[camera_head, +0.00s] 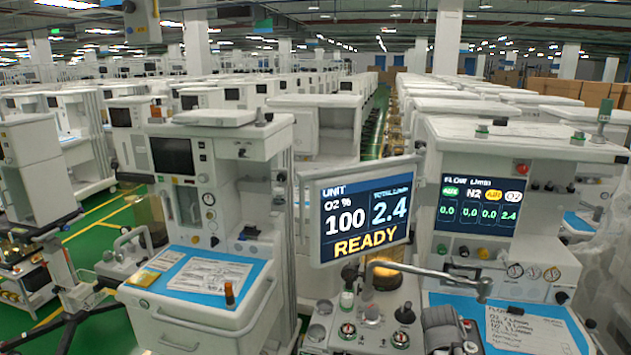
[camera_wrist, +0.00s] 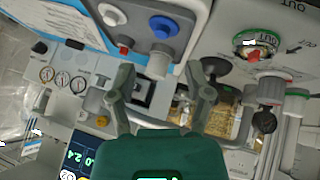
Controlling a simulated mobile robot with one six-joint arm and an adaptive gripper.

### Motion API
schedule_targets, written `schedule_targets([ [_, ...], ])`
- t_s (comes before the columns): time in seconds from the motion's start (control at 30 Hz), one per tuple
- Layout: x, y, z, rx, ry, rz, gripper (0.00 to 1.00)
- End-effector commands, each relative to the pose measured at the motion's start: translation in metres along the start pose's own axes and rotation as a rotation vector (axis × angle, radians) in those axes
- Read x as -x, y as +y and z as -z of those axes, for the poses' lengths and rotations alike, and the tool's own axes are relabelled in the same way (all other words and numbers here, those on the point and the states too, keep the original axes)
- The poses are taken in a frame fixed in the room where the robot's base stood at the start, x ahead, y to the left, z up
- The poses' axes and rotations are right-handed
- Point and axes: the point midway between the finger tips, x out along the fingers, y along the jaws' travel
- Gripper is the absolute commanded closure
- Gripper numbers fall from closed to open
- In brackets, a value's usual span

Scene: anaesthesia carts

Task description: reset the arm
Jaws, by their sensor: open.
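My gripper (camera_wrist: 160,75) shows in the wrist view, its two grey fingers spread apart and its green body at the bottom edge. Nothing is held between the fingers. It hangs over the anaesthesia cart, close to the cart's fittings; whether a finger touches any of them I cannot tell. I cannot make out my gripper clearly in the head view.
The cart's monitor (camera_head: 358,212) reads READY, and a flow panel (camera_head: 481,204) stands to its right. In the wrist view, a blue knob (camera_wrist: 163,27), a green-ringed valve (camera_wrist: 257,42) and gauges (camera_wrist: 62,80) surround my fingers. Another cart (camera_head: 215,160) stands at left.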

Motion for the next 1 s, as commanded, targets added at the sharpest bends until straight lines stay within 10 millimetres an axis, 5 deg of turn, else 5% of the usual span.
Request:
schedule_targets([
  [0.2, 0.036, -0.076, -0.044, 0.021, -0.239, 0.180, 0.35],
  [0.4, 0.072, -0.126, -0.080, 0.067, -0.430, 0.313, 0.35],
  [0.6, 0.092, -0.148, -0.098, 0.099, -0.523, 0.375, 0.35],
  [1.0, 0.094, -0.150, -0.100, 0.103, -0.535, 0.382, 0.35],
])
